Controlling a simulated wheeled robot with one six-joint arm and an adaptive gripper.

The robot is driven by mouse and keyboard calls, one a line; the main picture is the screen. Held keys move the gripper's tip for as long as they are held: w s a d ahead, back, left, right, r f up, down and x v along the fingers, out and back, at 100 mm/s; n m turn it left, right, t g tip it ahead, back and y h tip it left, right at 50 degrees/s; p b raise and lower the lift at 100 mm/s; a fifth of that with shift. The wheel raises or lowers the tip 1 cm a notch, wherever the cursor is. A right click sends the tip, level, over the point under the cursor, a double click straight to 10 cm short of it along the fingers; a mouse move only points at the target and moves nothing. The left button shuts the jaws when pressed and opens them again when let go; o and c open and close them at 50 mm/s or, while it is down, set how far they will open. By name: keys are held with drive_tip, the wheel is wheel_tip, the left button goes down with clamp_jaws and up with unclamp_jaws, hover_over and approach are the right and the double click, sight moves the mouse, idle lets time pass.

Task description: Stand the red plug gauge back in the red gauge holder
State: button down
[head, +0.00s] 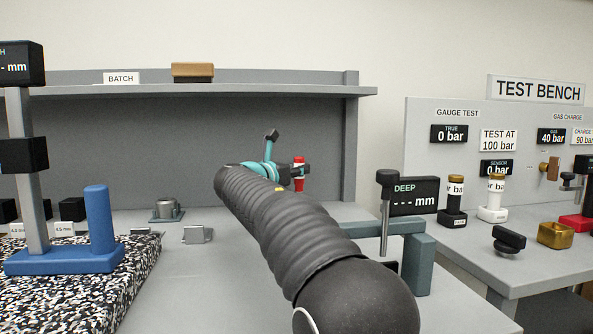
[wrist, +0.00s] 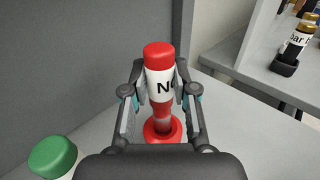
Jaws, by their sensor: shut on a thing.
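The red plug gauge (wrist: 158,58) has a red top and a white label band with black letters, partly cut off by a finger. It also shows in the head view (head: 299,161), upright beyond my arm. My gripper (wrist: 160,88) is shut on the gauge around its label band. Below the gauge in the wrist view is a round red base, which looks like the red gauge holder (wrist: 150,134). The gauge's lower end lines up over it; I cannot tell whether it is inside or just above. In the head view my arm hides this spot.
A green round-topped object (wrist: 52,157) stands at the lower left of the wrist view. A grey wall panel (head: 120,150) with a shelf is behind. A teal frame (head: 417,262) stands right of my arm, and a blue stand (head: 100,220) at left.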

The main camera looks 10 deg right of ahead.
sight(296, 180)
drive_tip(key=shift+f+b, duration=0.75)
drive_tip(key=shift+f, duration=0.7)
idle(1.6)
idle(0.7)
drive_tip(key=c, duration=0.8)
unclamp_jaws()
drive_tip(key=shift+s+a, duration=0.1)
